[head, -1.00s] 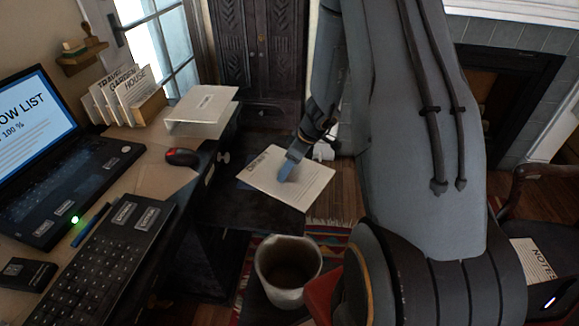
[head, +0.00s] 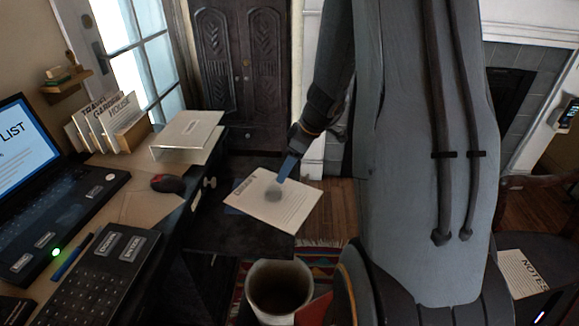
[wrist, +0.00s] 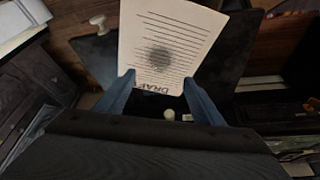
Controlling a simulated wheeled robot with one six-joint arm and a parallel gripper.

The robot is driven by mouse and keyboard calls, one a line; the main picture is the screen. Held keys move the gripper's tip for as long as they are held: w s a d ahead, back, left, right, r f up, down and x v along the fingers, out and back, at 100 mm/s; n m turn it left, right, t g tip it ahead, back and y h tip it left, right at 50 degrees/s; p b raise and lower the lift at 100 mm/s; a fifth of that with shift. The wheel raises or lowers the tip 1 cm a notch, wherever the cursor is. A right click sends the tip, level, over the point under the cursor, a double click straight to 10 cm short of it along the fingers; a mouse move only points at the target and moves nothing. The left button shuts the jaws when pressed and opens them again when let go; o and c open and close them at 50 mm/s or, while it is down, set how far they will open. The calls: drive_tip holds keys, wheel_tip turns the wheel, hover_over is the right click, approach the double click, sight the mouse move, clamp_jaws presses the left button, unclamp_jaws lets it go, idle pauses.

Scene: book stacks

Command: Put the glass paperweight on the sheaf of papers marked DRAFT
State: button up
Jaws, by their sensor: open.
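The sheaf of papers marked DRAFT (head: 292,212) lies on a dark low surface beside the desk. In the wrist view the sheaf (wrist: 180,25) shows its printed lines and the word DRAFT at the end nearer my fingers. The round grey, see-through glass paperweight (head: 275,192) rests on the sheaf. It also shows in the wrist view as a blurred dark disc (wrist: 158,57) over the lines. My gripper (head: 286,172) is open and empty, just above and behind the paperweight. In the wrist view its blue fingers (wrist: 158,82) stand apart, with the paperweight beyond their tips.
A bin (head: 279,290) stands in front of the low surface. The desk at left holds a laptop (head: 60,185), a mouse (head: 166,183), a white stand (head: 188,132) and upright folders (head: 112,120). A NOTES sheaf (head: 522,272) lies far right.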

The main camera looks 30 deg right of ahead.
drive_tip(key=s+a+r+m+g+h, duration=0.1)
drive_tip(key=s+a+r+m, duration=0.3)
drive_tip(key=s+a, duration=0.3)
drive_tip(key=s+a+r+m+g+h, duration=0.1)
drive_tip(key=s+a+r+m+g, duration=0.1)
drive_tip(key=s+a, duration=0.5)
drive_tip(key=shift+s+a+r+m+g+h, duration=0.35)
drive_tip(key=shift+s+r+m, duration=0.7)
drive_tip(key=shift+s, duration=1.7)
drive_tip(key=shift+r, duration=0.1)
drive_tip(key=shift+a+r+n, duration=0.15)
drive_tip(key=shift+a+n, duration=0.1)
drive_tip(key=shift+a, duration=0.05)
